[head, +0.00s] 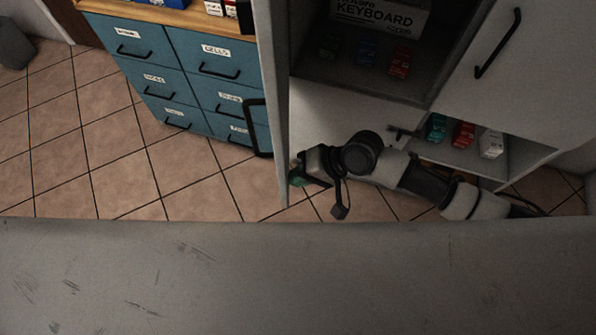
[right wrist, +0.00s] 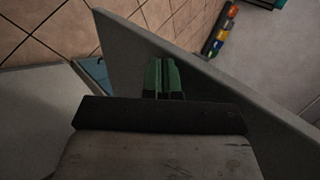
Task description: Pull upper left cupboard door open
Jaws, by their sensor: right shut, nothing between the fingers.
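The upper left cupboard door (head: 281,110) stands open in the head view, seen almost edge-on, swung out from the cupboard. Its black handle (head: 256,130) is on the outer face, on the left side. My right gripper (head: 297,174) is beside the lower end of the door, on the inner side. Its green fingers are shut and empty, and the door partly hides them. In the right wrist view the shut fingers (right wrist: 163,78) are close to the grey door panel (right wrist: 205,75); I cannot tell whether they touch it. My left gripper is not in view.
Inside the cupboard are a keyboard box (head: 378,15) and several small boxes. The upper right door (head: 510,75) is closed. A lower shelf (head: 460,158) holds small boxes. Blue drawers (head: 190,75) stand left of the door.

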